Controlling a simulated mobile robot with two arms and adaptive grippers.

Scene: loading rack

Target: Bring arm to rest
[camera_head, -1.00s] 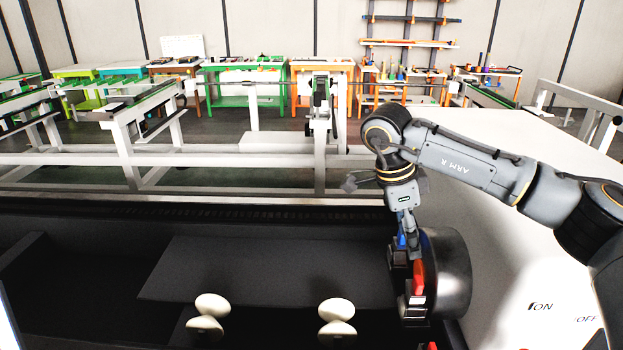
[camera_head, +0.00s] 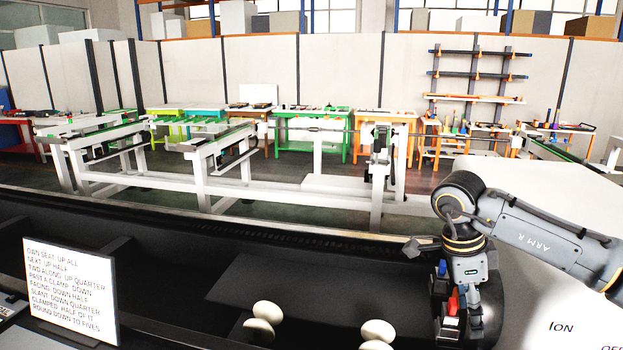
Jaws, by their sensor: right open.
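My right arm, marked ARM R, comes in from the right, bent at the elbow with its forearm pointing down. My right gripper (camera_head: 466,305) hangs below the wrist at the lower right, at the dark shelf. Its jaws are open, and its fingertips are hard to make out against dark parts around them. A small red part (camera_head: 453,302) and a small blue part (camera_head: 442,267) show beside it. I cannot tell whether it touches them. My left gripper is not in view.
A white board with printed lines (camera_head: 70,290) stands at the lower left. Pale rounded knobs (camera_head: 268,312) rise at the bottom middle. A white surface (camera_head: 520,200) lies at the right. A white rail frame (camera_head: 290,195) and coloured workbenches (camera_head: 312,132) stand beyond the dark shelf.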

